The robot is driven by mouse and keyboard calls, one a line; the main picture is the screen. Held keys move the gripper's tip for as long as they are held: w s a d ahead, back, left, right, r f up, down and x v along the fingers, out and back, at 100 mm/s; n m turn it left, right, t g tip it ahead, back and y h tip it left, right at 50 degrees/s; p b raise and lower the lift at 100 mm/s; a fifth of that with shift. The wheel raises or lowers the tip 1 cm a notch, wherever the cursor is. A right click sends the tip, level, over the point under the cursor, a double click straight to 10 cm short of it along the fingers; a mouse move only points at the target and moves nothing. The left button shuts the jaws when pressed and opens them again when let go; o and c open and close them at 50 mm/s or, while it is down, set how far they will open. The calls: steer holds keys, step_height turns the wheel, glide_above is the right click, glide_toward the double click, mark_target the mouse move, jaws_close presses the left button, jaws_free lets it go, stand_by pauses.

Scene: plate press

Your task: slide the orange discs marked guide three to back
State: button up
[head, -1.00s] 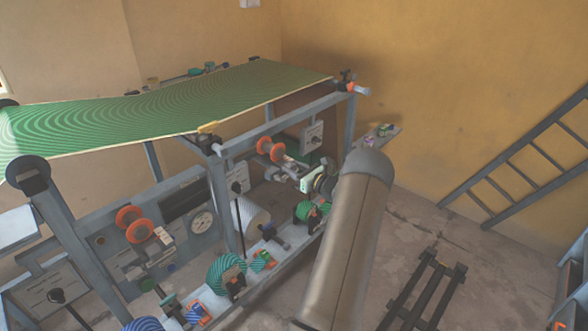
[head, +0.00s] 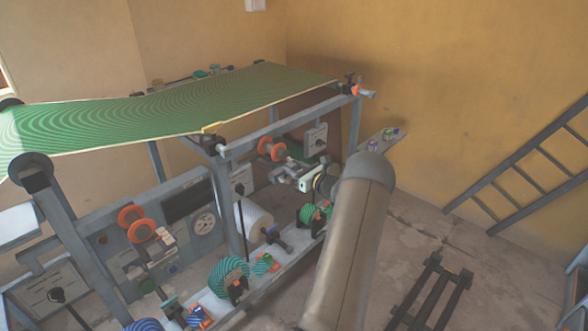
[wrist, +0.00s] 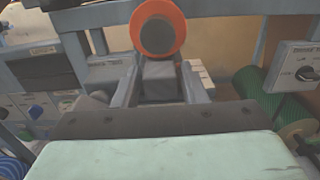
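A pair of orange discs (head: 271,149) sits on the far part of the press frame in the head view. In the wrist view one orange disc (wrist: 158,30) with a dark round centre faces me, just beyond my fingers. My gripper (head: 287,172) is close to these discs, on their near right side. In the wrist view my gripper (wrist: 160,82) has its two grey fingers apart, with a grey block (wrist: 158,75) showing between them; contact cannot be told. A second pair of orange discs (head: 136,223) is nearer, at the left. Guide markings are too small to read.
A green striped sheet (head: 170,108) runs over the top of the press. Rollers, including a white one (head: 254,222), and a gauge (head: 204,222) stand below it. A panel with a dark knob (wrist: 305,72) is at the right in the wrist view. A ladder (head: 525,165) leans right.

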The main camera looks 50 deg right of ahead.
steer(key=s+a+b, duration=0.1)
steer(key=s+b, duration=0.1)
steer(key=s, duration=1.5)
steer(key=shift+s+a, duration=0.15)
steer(key=shift+a, duration=0.05)
